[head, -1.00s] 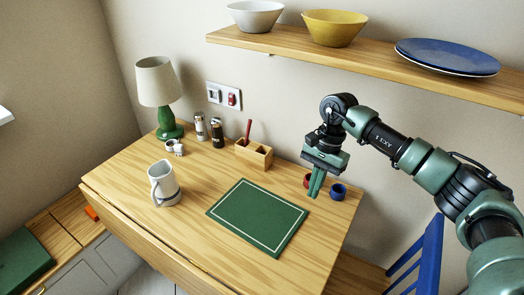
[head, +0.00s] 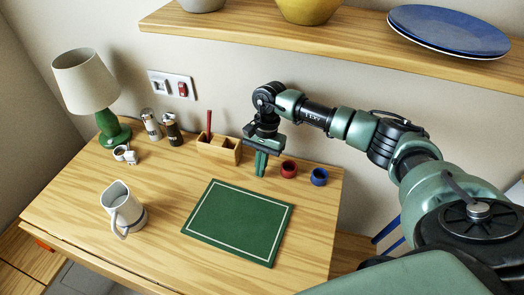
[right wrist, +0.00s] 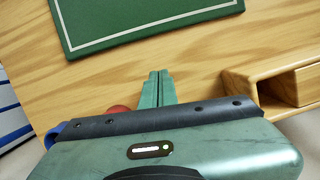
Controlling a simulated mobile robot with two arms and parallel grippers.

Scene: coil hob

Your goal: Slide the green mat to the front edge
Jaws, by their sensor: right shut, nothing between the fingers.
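The green mat (head: 238,221) with a thin white border lies flat on the wooden table, right of its middle. Part of it also shows at the top of the right wrist view (right wrist: 140,18). My right gripper (head: 261,172) points down beyond the mat's far edge, beside the wooden holder. Its fingers (right wrist: 157,75) are together and empty, apart from the mat, with bare wood between in the right wrist view. My left gripper is not in view.
A wooden holder (head: 218,151) stands left of my right gripper; a red ring (head: 289,169) and a blue ring (head: 319,177) lie to its right. A white jug (head: 122,208) stands left of the mat. Bare table (head: 165,262) lies in front of the mat.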

